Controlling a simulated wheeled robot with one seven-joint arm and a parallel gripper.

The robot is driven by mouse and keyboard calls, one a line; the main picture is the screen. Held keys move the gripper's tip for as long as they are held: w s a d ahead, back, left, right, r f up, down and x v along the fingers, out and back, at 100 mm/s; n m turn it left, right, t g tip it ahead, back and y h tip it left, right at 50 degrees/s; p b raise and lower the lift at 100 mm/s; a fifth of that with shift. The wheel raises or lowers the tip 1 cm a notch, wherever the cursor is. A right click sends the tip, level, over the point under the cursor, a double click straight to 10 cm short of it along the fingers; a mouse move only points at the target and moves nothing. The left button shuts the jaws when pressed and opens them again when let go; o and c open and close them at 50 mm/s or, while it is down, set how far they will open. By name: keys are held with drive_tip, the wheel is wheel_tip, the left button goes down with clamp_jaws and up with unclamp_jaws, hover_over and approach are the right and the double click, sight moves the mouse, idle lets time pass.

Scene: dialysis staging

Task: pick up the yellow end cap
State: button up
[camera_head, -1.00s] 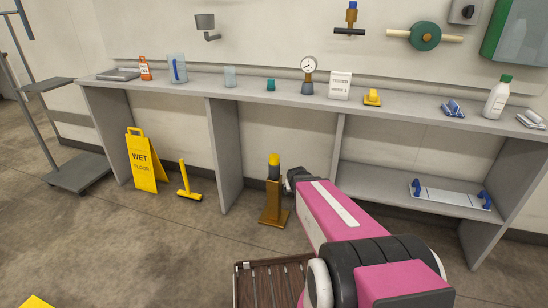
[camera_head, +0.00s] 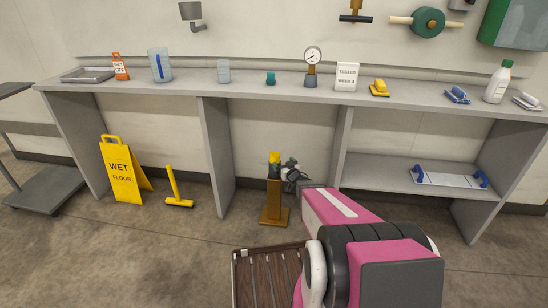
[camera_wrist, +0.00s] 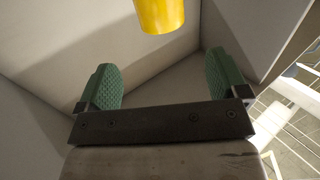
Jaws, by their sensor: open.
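The yellow end cap (camera_head: 274,156) sits upright on top of a brown post stand (camera_head: 273,200) on the floor in front of the bench. In the wrist view the cap (camera_wrist: 161,14) is a smooth yellow cylinder at the top edge, cut off by the frame. My gripper (camera_wrist: 164,80) is open and empty, with its two green ridged pads apart. The cap appears beyond the pads, roughly in line with the gap between them. In the head view my gripper (camera_head: 284,170) is close to the right of the cap and partly overlaps its lower part. I cannot tell whether they touch.
A grey bench (camera_head: 215,88) stands behind the post, with bottles, cups and a gauge on top. A yellow wet-floor sign (camera_head: 123,171) and a yellow T-shaped piece (camera_head: 176,188) stand at left. A brown slatted tray (camera_head: 240,276) is low in front.

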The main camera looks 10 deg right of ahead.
sight(275, 154)
drive_tip(key=x, duration=1)
drive_tip(key=shift+w+a+f, duration=0.1)
drive_tip(key=shift+a+f, duration=0.05)
drive_tip(key=shift+f, duration=0.2)
drive_tip(key=c, duration=1)
